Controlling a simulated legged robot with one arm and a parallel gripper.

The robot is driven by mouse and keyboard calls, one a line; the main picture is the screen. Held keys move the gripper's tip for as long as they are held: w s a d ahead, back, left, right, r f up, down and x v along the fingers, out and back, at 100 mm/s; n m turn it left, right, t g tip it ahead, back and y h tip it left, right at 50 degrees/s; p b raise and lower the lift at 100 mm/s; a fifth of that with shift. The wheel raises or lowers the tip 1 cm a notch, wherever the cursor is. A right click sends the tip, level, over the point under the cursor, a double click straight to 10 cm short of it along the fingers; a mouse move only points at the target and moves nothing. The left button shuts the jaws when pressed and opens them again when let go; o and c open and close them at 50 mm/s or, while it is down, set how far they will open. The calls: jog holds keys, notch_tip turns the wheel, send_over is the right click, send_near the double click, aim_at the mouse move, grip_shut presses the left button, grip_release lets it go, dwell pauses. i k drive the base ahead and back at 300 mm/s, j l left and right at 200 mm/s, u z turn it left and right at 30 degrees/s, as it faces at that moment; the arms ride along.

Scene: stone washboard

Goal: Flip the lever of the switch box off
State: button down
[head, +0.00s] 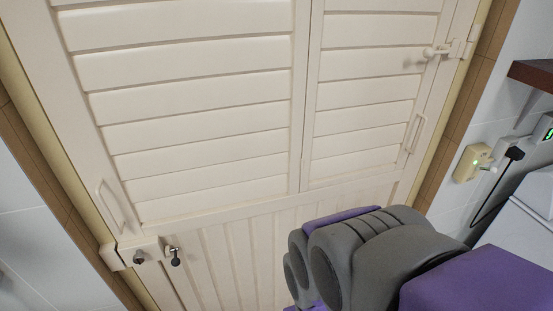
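A small cream switch box (471,163) is on the white tiled wall at the right, just beyond the brown door trim. It looks tilted in the picture and shows a small green light. A short pale part, perhaps its lever, sticks out from its right side; its exact position is too small to tell. My grey and purple arm fills the lower right, below and left of the box, apart from it in the picture. My gripper's fingers do not show.
A cream louvred door (190,100) with handles and latches fills the left and middle. Right of the box are a black plug (515,153) with a hanging cord, a device with a green display (547,134), a dark red-brown shelf (535,73) and a white appliance (528,215).

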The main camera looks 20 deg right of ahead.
aim_at(493, 171)
jog(key=z, duration=2.05)
